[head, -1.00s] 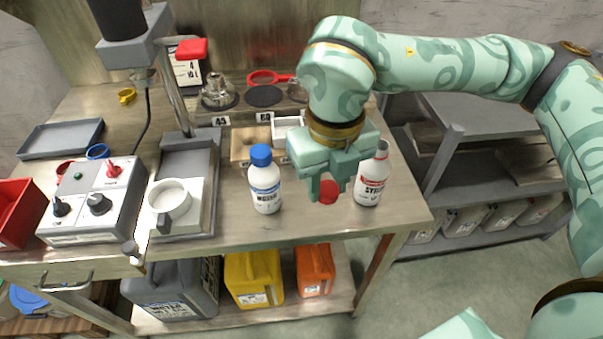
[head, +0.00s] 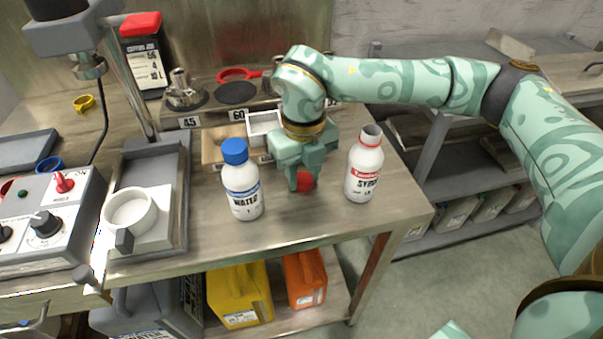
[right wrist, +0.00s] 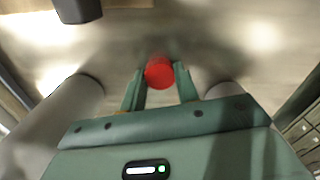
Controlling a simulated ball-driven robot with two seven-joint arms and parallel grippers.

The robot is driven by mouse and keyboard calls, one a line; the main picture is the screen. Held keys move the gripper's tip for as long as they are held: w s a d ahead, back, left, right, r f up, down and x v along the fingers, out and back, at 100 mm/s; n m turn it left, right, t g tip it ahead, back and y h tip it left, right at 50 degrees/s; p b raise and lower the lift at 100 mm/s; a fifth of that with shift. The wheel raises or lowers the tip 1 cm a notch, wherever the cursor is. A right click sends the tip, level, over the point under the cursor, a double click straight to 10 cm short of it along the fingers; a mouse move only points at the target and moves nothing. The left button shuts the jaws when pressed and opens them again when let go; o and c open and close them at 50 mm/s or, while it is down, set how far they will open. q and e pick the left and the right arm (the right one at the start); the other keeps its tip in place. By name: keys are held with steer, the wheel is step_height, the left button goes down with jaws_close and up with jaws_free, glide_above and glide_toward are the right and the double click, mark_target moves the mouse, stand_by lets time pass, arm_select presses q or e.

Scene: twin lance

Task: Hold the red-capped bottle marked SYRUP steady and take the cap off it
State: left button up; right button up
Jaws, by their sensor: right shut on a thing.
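The white bottle marked SYRUP (head: 364,170) stands upright on the bench near its right end, with its neck open and no cap on it. The red cap (head: 305,181) is between the fingers of my right gripper (head: 302,178), which is shut on it. The cap also shows between the fingertips in the right wrist view (right wrist: 159,72). My right gripper is left of the SYRUP bottle, apart from it, over the bench. I cannot tell whether the cap touches the bench top. My left gripper is not in view, and nothing holds the bottle.
A blue-capped WATER bottle (head: 242,187) stands just left of my right gripper. A grey stand with a white cup (head: 130,211) and a control box (head: 42,222) are farther left. Trays (head: 265,125) lie behind. Bare bench (head: 310,220) lies in front, above yellow and orange jugs (head: 305,278).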

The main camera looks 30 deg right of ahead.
mark_target(304, 178)
steer(key=o, duration=1.1)
arm_select(q)
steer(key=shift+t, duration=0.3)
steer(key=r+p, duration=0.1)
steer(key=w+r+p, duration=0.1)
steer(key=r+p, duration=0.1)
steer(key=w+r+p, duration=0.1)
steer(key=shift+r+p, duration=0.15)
steer(key=shift+p, duration=0.2)
arm_select(e)
step_height(304, 178, up, 12)
steer(key=shift+r, duration=0.1)
steer(key=shift+s, duration=0.1)
